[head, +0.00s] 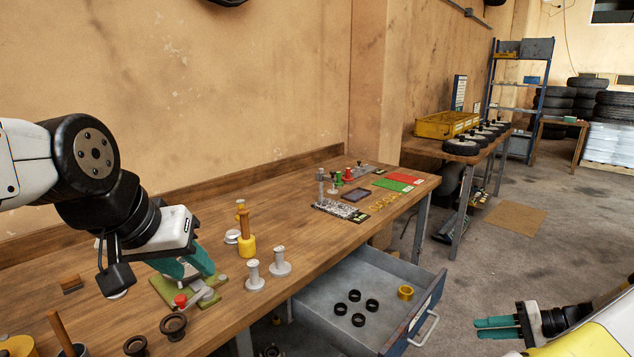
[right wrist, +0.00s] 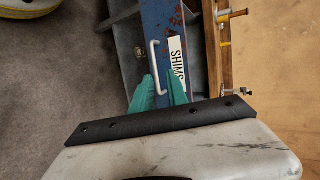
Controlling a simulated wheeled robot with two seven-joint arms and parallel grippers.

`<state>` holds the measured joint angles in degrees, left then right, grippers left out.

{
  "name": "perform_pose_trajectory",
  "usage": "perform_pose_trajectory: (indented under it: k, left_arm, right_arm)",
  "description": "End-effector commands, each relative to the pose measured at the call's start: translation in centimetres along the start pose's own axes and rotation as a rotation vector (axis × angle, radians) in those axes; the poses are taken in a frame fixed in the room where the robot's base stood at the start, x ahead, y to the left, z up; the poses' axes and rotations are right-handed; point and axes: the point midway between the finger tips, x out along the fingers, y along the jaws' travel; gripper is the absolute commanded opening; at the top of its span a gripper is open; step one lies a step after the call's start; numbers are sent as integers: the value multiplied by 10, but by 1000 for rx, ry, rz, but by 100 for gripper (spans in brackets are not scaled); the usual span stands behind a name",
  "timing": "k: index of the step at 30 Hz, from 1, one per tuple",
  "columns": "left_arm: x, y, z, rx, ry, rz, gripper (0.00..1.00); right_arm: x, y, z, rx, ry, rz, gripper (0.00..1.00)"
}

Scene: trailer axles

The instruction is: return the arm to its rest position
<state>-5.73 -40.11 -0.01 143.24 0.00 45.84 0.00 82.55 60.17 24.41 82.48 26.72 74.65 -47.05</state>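My left gripper (head: 190,270) hangs over the bench with its teal fingers apart, just above a green fixture (head: 172,290) with a red-knobbed lever (head: 190,299). I see nothing held in it, though the space between its fingers is partly hidden. My right gripper (head: 497,328) is at the lower right of the head view, over the floor and to the right of the open drawer (head: 365,277). In the right wrist view its fingers (right wrist: 160,92) are apart and empty. The drawer's handle (right wrist: 153,68) and SHIMS label (right wrist: 178,62) lie beyond the fingertips.
The drawer juts from the bench (head: 330,222) and holds several black rings (head: 354,296) and a yellow ring (head: 405,292). Grey posts (head: 280,262), a yellow-based wooden-handled tool (head: 246,240) and dark rings (head: 174,326) stand near my left gripper.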

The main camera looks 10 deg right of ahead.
Motion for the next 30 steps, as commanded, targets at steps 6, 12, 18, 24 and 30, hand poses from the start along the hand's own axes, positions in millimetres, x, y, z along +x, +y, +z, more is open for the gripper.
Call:
perform_pose_trajectory:
  k: [6,12,18,24,30]
  left_arm:
    - [0,0,0,0,0,0,36]
    - [0,0,0,0,0,0,36]
    - [0,0,0,0,0,0,36]
    - [0,0,0,0,0,0,36]
    - [0,0,0,0,0,0,36]
  right_arm:
    - [37,-92,3,-69,-162,228,20]
    - [71,-188,33,-172,-250,484,20]
    - [93,-273,83,-310,-244,693,20]
    - [103,-339,147,-472,-162,823,20]
    - [103,-380,217,-638,-37,854,20]
